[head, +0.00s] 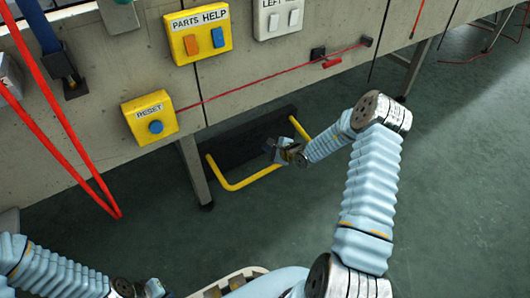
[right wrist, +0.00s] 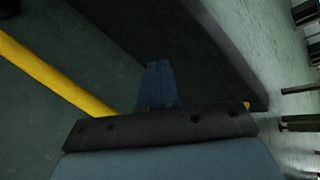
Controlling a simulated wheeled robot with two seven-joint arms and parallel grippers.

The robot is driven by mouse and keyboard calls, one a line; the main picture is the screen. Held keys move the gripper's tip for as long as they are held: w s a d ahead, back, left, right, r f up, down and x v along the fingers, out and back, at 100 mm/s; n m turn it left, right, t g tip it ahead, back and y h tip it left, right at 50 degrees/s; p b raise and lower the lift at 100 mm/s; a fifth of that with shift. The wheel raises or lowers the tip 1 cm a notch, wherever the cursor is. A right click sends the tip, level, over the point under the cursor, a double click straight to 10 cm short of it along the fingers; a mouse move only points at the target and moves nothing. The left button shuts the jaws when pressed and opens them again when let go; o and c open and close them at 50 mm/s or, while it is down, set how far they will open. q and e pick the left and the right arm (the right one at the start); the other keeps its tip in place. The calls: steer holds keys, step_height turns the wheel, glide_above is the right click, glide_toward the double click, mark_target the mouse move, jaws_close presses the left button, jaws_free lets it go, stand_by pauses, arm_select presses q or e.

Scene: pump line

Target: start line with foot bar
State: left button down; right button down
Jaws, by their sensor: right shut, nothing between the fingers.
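The foot bar (head: 238,184) is a yellow U-shaped bar low under the bench, in front of a black plate (head: 250,139). It also crosses the left of the right wrist view (right wrist: 55,73), and the black plate (right wrist: 180,45) fills the upper middle there. My right gripper (head: 272,150) is shut and empty, just above the bar and in front of the plate. In the right wrist view its fingertips (right wrist: 158,72) are together against the dark plate; I cannot tell whether they touch it. My left arm shows at the lower left, but its gripper jaws are not clearly seen.
The bench front carries a yellow RESET box (head: 150,117) with a blue button, a yellow PARTS HELP box (head: 198,32) and a white LEFT box (head: 278,17). A red cord (head: 270,75) runs along the front. Red straps (head: 75,140) hang at left. Floor at right is clear.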

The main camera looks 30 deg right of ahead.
steer(key=shift+f, duration=0.1)
stand_by(0.5)
steer(key=shift+w+f, duration=0.1)
steer(key=shift+f, duration=0.25)
steer(key=shift+w+f, duration=0.25)
steer(key=shift+f, duration=0.65)
steer(key=shift+w+f, duration=0.2)
steer(key=shift+f, duration=0.65)
stand_by(1.6)
stand_by(0.5)
steer(key=shift+s+r+p, duration=0.2)
steer(key=shift+r+p, duration=0.35)
steer(key=shift+r, duration=0.2)
steer(key=shift+s+r+p, duration=0.15)
steer(key=shift+r+p, duration=0.35)
steer(key=shift+r, duration=0.2)
steer(key=shift+s+r+p, duration=0.2)
steer(key=shift+r+p, duration=0.35)
steer(key=shift+r, duration=0.2)
steer(key=r+p, duration=0.1)
steer(key=r, duration=0.1)
steer(key=s+r+p, duration=0.1)
steer(key=r+p, duration=0.1)
steer(key=r, duration=0.1)
steer(key=shift+s, duration=0.15)
